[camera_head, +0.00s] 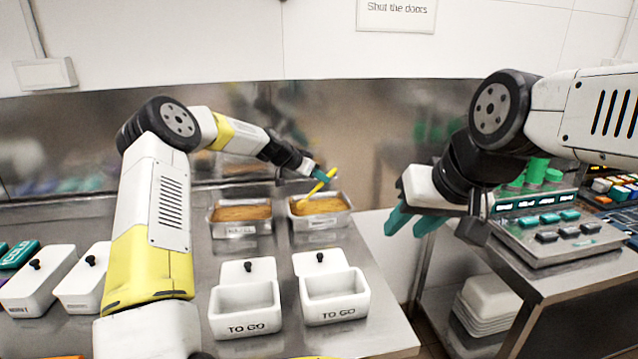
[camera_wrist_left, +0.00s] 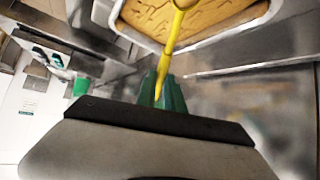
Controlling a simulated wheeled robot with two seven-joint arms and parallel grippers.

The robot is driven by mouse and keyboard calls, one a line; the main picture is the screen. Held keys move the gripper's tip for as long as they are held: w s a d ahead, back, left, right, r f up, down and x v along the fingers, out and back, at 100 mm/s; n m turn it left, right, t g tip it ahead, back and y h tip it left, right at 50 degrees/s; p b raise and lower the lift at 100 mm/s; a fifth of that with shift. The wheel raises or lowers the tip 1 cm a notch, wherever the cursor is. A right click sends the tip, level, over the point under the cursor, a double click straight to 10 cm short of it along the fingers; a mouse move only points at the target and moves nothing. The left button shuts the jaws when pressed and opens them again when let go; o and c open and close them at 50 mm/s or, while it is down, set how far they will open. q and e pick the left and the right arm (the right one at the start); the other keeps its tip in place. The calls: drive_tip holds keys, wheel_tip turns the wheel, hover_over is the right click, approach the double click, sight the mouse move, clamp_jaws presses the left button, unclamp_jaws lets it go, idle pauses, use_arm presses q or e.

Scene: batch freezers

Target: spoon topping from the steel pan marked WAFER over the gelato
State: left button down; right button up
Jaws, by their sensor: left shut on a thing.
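My left gripper (camera_head: 322,174) is shut on a yellow spoon (camera_head: 315,188) above the right-hand steel pan (camera_head: 322,223). The spoon slants down into the tan topping (camera_head: 325,206) in that pan. The left wrist view also shows the spoon (camera_wrist_left: 175,35) reaching the topping (camera_wrist_left: 205,22). A second steel pan (camera_head: 241,230) with similar topping stands to the left. Both pans have small front labels, too small to read surely. My right gripper (camera_head: 413,220) is open and empty at the right, away from the pans. I cannot make out any gelato.
Two white TO GO boxes, left (camera_head: 246,313) and right (camera_head: 336,300), stand in front of the pans. White lidded tubs (camera_head: 84,282) stand at the left. A control panel (camera_head: 560,238) is at the right, with stacked white trays (camera_head: 488,308) below.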

sight(330, 173)
use_arm(q)
drive_tip(key=shift+d+r, duration=0.15)
drive_tip(key=shift+r, duration=0.25)
drive_tip(key=shift+w+d+r+g+y, duration=0.15)
drive_tip(key=shift+w+d+g+y, duration=0.3)
drive_tip(key=shift+d, duration=0.2)
drive_tip(key=shift+w+d+r+g+y, duration=0.1)
drive_tip(key=shift+w+d+g+y, duration=0.55)
drive_tip(key=shift+w+y, duration=0.2)
drive_tip(key=shift+d+y, duration=0.1)
drive_tip(key=shift+y, duration=0.2)
drive_tip(key=shift+r, duration=0.1)
